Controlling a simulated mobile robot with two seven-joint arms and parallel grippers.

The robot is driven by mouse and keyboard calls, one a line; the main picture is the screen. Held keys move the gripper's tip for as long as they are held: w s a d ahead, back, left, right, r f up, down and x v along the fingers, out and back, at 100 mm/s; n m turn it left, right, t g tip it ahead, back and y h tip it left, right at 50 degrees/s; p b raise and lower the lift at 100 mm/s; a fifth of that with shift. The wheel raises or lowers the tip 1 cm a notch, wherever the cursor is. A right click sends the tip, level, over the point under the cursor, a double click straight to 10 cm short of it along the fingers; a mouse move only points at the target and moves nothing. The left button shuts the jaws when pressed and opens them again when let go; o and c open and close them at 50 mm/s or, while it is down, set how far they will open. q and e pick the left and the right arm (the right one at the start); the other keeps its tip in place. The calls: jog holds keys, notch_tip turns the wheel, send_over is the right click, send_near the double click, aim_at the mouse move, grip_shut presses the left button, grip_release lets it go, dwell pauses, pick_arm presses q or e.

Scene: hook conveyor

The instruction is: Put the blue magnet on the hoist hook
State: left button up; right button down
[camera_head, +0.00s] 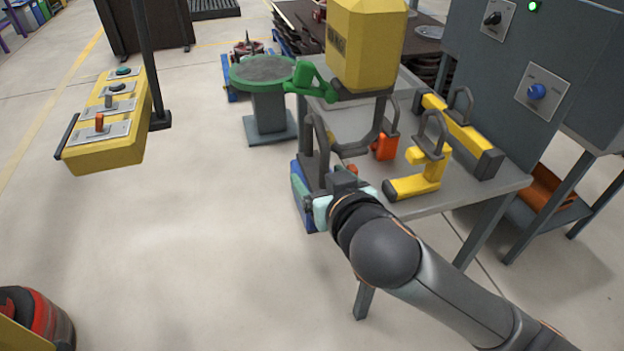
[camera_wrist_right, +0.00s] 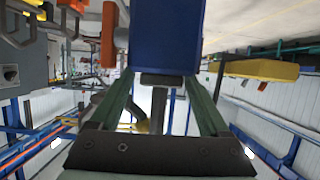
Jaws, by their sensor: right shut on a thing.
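The blue magnet (camera_head: 299,197) is in my right gripper (camera_head: 322,203), which is shut on it, with the magnet's dark grey loop standing up above it. The gripper and arm partly cover the magnet. In the right wrist view the blue magnet (camera_wrist_right: 165,35) fills the top middle, between the green fingers (camera_wrist_right: 160,78). The dark grey hoist hook (camera_head: 378,128) hangs under the yellow hoist block (camera_head: 364,45). The magnet's loop is to the left of the hook and looks apart from it; their depth is hard to tell. My left gripper is not in view.
A grey table (camera_head: 345,118) holds an orange-red lifting piece (camera_head: 384,147), a yellow C-shaped piece (camera_head: 425,178) and a yellow beam (camera_head: 462,132). A green part (camera_head: 310,80) juts left beside the hoist. A round green-rimmed stand (camera_head: 265,72) is behind. A yellow control box (camera_head: 108,125) stands left, with open floor between.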

aim_at(355, 170)
jog(key=shift+w+d+r+p, duration=0.15)
jog(key=shift+w+d, duration=0.15)
jog(key=shift+d, duration=0.55)
jog(key=shift+w+d+p, duration=0.15)
jog(key=shift+w+d, duration=0.15)
jog(key=shift+d, duration=0.6)
jog(key=shift+w+d+r+p, duration=0.15)
jog(key=shift+w+d, duration=0.15)
jog(key=shift+d, duration=0.55)
jog(key=shift+d, duration=0.1)
jog(key=shift+s+p, duration=0.1)
jog(key=shift+p, duration=0.3)
jog(key=shift+f+b, duration=1.4)
jog(key=shift+f, duration=1.15)
